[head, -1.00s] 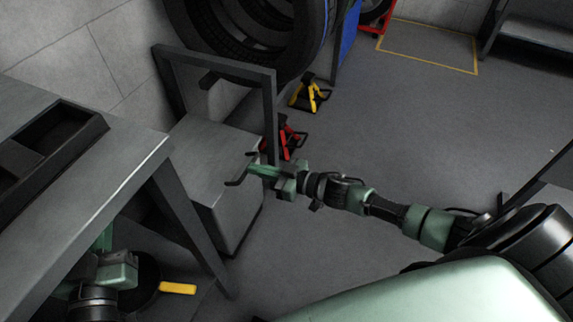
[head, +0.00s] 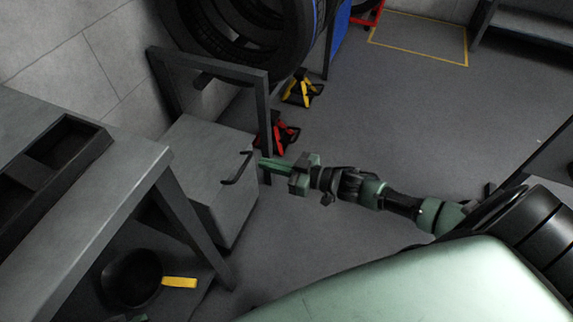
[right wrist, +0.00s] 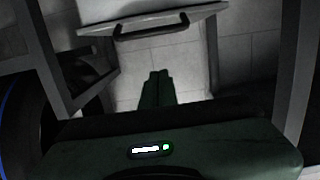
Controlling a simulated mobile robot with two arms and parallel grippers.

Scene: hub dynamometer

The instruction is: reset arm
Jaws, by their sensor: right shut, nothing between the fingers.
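My right gripper (head: 262,164) shows in the middle of the head view, reaching left from its arm. Its green fingers are shut together with nothing between them. In the right wrist view the closed fingers (right wrist: 158,75) point toward a dark bar handle (right wrist: 150,27) on a pale panel. In the head view this handle (head: 237,168) is on the grey cabinet (head: 190,150). A small gap shows between the fingertips and the handle.
A grey workbench (head: 115,190) with a dark tray (head: 50,165) is at left. A black pan-like object (head: 130,278) with a yellow handle is under it. A grey frame (head: 262,110) rises beside the cabinet. Red (head: 283,137) and yellow (head: 302,90) stands are behind. Floor right of them is clear.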

